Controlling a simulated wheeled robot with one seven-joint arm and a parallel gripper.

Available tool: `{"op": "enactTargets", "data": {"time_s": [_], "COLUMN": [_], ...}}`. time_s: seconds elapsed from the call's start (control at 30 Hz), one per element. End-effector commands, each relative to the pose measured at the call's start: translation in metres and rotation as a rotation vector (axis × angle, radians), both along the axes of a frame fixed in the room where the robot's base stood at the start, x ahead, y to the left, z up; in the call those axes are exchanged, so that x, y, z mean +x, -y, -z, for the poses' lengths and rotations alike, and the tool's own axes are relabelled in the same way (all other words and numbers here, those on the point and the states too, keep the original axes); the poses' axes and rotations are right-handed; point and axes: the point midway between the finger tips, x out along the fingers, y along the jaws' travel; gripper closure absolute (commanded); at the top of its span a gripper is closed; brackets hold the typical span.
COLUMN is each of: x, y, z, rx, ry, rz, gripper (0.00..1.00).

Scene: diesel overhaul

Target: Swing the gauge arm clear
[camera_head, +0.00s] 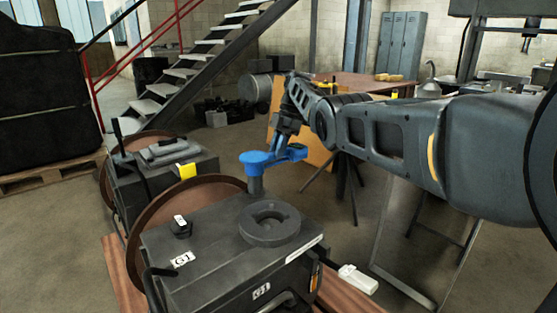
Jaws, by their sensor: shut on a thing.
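The arm extends to the right from the post, past the block's back edge. My gripper (286,147) comes down from above and is shut on the blue arm near its right part; the fingertips are small and partly hidden. A round dark ring (270,223) lies on top of the block, in front of the post, with its top uncovered.
A dark knob (180,228) sits on the block's left. A brown disc (135,270) stands behind it, beside another machine unit (165,165) with a yellow tag. A white object (357,280) lies right of the block. A table (375,82) and stairs (215,45) stand farther back.

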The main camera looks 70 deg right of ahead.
Motion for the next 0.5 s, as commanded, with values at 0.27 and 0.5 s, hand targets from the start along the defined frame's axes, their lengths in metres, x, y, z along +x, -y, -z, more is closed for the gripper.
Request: {"op": "enactTargets", "data": {"time_s": [0.27,0.5], "x": [0.0023,0.0025], "y": [-0.0001,-0.0002], "z": [0.0009,0.0001], "rx": [0.001,0.002], "ry": [-0.002,-0.001], "rz": [-0.045,-0.051], "gripper": [1.0,1.0]}}
